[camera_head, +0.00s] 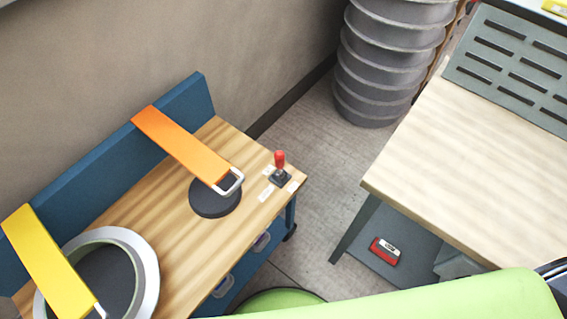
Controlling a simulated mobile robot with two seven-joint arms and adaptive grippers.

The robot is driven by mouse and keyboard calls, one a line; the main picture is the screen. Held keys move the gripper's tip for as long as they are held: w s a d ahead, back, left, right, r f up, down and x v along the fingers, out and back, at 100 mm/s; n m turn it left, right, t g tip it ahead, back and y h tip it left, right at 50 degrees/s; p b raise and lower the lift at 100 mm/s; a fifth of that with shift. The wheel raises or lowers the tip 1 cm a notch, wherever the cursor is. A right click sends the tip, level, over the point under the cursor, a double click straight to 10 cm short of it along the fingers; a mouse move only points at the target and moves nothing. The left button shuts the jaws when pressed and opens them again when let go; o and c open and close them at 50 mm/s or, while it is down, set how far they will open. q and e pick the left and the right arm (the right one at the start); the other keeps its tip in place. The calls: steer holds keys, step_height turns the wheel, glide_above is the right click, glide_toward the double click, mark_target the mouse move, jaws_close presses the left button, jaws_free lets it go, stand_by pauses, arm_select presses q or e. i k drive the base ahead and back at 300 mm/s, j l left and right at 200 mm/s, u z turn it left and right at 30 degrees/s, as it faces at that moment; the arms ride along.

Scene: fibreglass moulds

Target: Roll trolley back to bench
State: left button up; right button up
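The bench (480,170) is at the right, with a pale wooden top and grey legs. A strip of floor separates the two. Neither of my grippers is in view.
An orange strap (180,143) reaches over a dark disc (213,203) on the trolley; a yellow strap (45,262) crosses a grey ring (148,262). Stacked grey ribbed drums (378,75) stand behind the floor gap (318,165). A red box (385,251) lies on the bench's lower shelf.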

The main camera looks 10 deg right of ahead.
mark_target(197, 236)
steer(key=k+j+u, duration=0.35)
steer(key=k+j, duration=0.2)
steer(key=k+j+u, duration=0.15)
steer(key=j, duration=0.25)
steer(key=k+j+u, duration=0.15)
steer(key=k+j, duration=0.2)
steer(key=k+j+u, duration=0.2)
steer(key=j, duration=0.2)
steer(key=k+j+u, duration=0.15)
steer(key=j, duration=0.3)
steer(key=i+l+z, duration=0.55)
